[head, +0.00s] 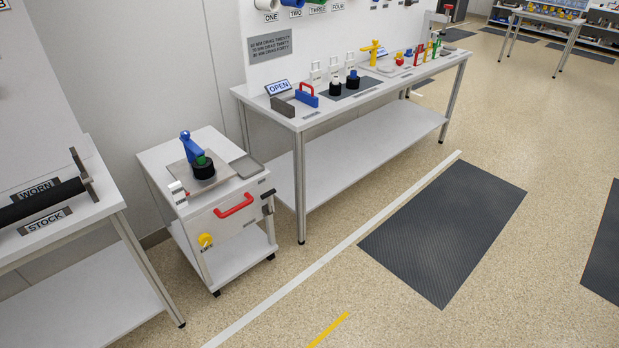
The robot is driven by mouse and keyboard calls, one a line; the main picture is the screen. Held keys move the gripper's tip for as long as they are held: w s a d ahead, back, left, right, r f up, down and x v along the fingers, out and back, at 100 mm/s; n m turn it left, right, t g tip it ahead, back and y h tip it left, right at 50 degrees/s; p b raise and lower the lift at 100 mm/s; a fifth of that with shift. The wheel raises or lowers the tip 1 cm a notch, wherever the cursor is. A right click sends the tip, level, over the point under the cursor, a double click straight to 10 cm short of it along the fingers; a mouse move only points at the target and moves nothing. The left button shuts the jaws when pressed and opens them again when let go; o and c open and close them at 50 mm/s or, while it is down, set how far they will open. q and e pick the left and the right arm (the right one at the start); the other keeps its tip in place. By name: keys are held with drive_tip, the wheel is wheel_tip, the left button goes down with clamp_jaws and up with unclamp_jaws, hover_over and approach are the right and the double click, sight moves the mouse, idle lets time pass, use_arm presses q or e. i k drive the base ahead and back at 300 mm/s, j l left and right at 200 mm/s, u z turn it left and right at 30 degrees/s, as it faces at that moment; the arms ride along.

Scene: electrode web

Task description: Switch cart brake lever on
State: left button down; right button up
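A white cart (158,165) on casters stands left of the middle, between two benches. Its front has a red handle (234,206) and, low on the left, a yellow knob-like part (205,240) with a small label by it. A dark lever-like part (267,202) sits at the cart's front right edge. I cannot tell for certain which part is the brake lever or how it is set; the labels are too small to read. Neither of my grippers is in view.
A long bench (285,116) stands to the right, a bench marked WORN and STOCK (95,212) to the left. The floor before the cart is clear, with a dark mat (445,230).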

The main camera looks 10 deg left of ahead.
sight(268, 195)
drive_tip(key=i+j+z, duration=0.6)
drive_tip(key=i+j, duration=0.15)
drive_tip(key=i, duration=0.05)
